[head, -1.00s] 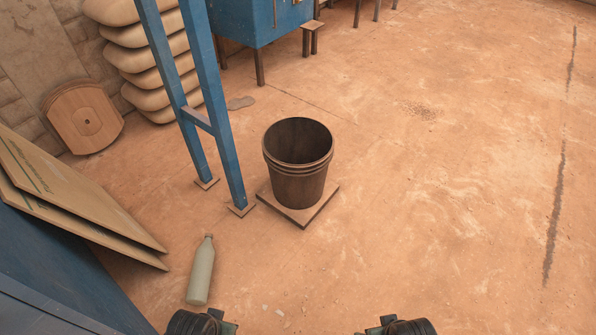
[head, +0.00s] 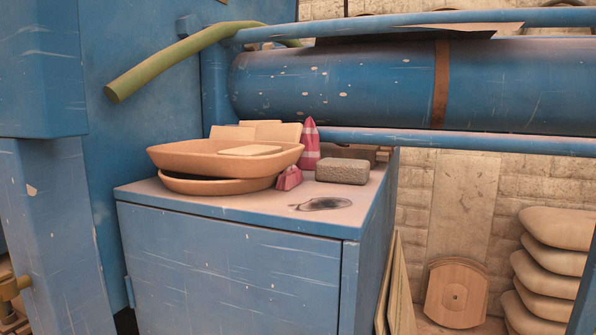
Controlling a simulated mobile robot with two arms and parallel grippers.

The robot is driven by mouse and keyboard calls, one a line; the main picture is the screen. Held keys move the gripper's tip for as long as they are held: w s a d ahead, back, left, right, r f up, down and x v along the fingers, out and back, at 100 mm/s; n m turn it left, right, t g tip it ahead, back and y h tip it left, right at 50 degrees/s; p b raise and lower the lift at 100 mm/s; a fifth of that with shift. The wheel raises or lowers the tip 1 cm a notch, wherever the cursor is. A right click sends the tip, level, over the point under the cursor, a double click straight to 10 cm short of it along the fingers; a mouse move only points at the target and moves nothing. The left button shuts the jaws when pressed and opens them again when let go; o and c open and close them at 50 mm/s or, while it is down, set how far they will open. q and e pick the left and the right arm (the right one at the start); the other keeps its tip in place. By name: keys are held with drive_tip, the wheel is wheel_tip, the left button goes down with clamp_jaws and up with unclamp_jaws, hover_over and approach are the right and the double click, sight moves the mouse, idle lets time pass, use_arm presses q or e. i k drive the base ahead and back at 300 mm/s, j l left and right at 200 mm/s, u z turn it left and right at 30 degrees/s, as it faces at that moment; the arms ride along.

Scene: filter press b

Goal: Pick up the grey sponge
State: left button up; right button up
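The grey sponge (head: 342,171) is a small, rough, rounded block. It lies on the top of a blue cabinet (head: 230,262), towards the right side, in the head view. A dark stain is on the cabinet top just in front of it. A small pink object (head: 289,178) is close to its left. Behind the sponge is a brown block-like thing, partly hidden by it. Neither of my grippers shows in the current head view.
Stacked tan trays (head: 225,160) fill the left of the cabinet top, with a pointed pink item (head: 310,145) behind. A blue pipe (head: 450,142) and a large blue cylinder (head: 360,85) run above and behind. A green hose (head: 175,62) hangs upper left.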

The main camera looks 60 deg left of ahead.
sight(348, 171)
drive_tip(key=u, duration=1.8)
drive_tip(key=k+j+u, duration=0.1)
drive_tip(key=k+j, duration=0.05)
